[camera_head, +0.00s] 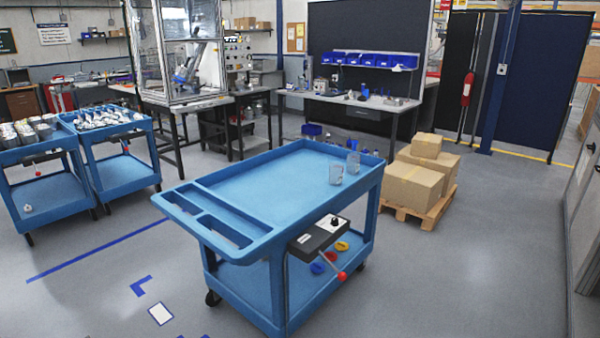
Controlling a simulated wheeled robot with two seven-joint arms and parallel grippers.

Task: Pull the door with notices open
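At the right edge of the head view stands a grey panel that looks like a door (581,195), cut off by the frame. Small light patches that may be notices show on its upper part. It is seen at a steep angle, so I cannot tell whether it is shut, and no handle can be made out. Neither of my grippers is in view.
The grey floor (470,270) between cart and door is clear.

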